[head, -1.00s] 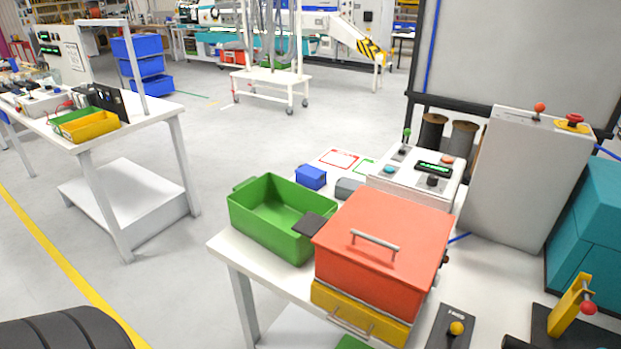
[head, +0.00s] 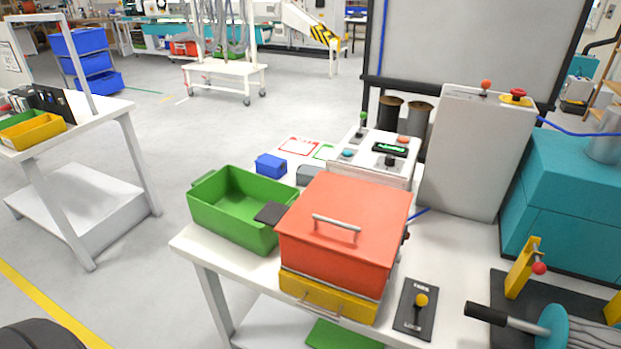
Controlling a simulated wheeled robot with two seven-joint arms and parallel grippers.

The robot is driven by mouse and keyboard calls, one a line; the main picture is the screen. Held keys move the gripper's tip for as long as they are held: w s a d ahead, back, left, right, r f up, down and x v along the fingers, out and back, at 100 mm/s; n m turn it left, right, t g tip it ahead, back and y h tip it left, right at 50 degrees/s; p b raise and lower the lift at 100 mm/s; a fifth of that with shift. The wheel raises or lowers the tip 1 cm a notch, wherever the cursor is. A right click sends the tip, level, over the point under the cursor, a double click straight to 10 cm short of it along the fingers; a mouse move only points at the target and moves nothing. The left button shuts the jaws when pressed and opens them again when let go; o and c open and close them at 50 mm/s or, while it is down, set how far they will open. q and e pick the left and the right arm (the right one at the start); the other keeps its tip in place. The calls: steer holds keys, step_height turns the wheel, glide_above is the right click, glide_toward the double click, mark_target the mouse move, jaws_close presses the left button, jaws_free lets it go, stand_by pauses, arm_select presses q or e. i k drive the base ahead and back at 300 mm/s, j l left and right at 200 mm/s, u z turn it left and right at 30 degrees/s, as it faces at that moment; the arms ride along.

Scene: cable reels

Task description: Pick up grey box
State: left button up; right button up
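A small grey box (head: 308,175) sits on the white table behind the red lidded box (head: 345,225). Only its upper left part shows, and the red box hides the rest. It lies just right of a small blue box (head: 271,166) and beyond the green bin (head: 232,215). Neither of my grippers is in view.
A dark flat piece (head: 271,214) lies at the green bin's right rim, against the red box. A control panel (head: 378,155) stands behind the red box. A lever plate (head: 415,310) lies to its right, with a tall grey cabinet (head: 475,150) behind.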

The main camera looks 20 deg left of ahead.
mark_target(301, 181)
steer(key=k+j, duration=0.1)
steer(key=j, duration=1.3)
